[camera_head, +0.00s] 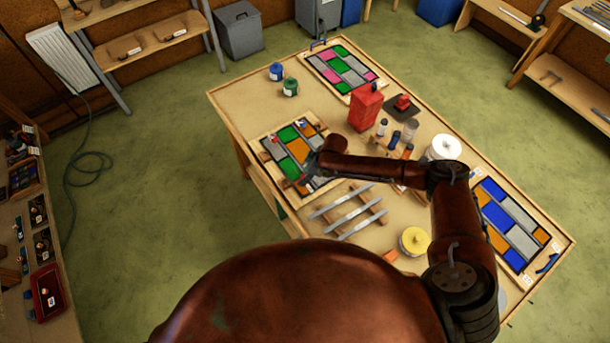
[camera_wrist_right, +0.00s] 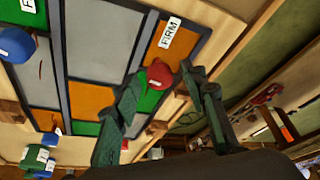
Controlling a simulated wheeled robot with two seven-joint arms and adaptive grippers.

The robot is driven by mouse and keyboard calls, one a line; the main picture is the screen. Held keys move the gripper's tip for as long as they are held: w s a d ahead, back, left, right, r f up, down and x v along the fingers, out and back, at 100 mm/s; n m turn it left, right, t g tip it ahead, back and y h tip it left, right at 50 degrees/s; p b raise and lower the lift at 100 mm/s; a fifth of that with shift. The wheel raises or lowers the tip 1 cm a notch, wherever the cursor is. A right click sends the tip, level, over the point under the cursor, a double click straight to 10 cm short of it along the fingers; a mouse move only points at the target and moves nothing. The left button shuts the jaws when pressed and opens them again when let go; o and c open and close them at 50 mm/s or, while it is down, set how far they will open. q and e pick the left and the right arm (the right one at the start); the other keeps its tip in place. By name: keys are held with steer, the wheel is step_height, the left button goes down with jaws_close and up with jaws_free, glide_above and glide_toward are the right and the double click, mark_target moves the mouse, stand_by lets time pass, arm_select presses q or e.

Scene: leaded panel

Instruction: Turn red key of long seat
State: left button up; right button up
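A round red knob (camera_wrist_right: 158,74), which looks like the red key, shows at the edge of the leaded panel (camera_wrist_right: 105,55) in the right wrist view. It lies between the fingertips of my right gripper (camera_wrist_right: 160,80). The fingers stand apart, with a small gap on the right side of the knob; I cannot tell whether the left finger touches it. In the head view my right gripper (camera_head: 313,167) is over the right part of the panel in its wooden frame (camera_head: 271,157), and hides some of it. My left gripper is not in view.
A blue knob (camera_wrist_right: 16,45) and white FIRM tags (camera_wrist_right: 170,33) are on the panel. In the head view a red box (camera_head: 366,107), blue and green pots (camera_head: 290,87), metal strips (camera_head: 345,210) and a yellow-topped spool (camera_head: 415,241) stand around on the table.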

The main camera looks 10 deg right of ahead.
steer(key=c, duration=0.6)
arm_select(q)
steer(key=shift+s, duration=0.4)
arm_select(e)
jaws_close()
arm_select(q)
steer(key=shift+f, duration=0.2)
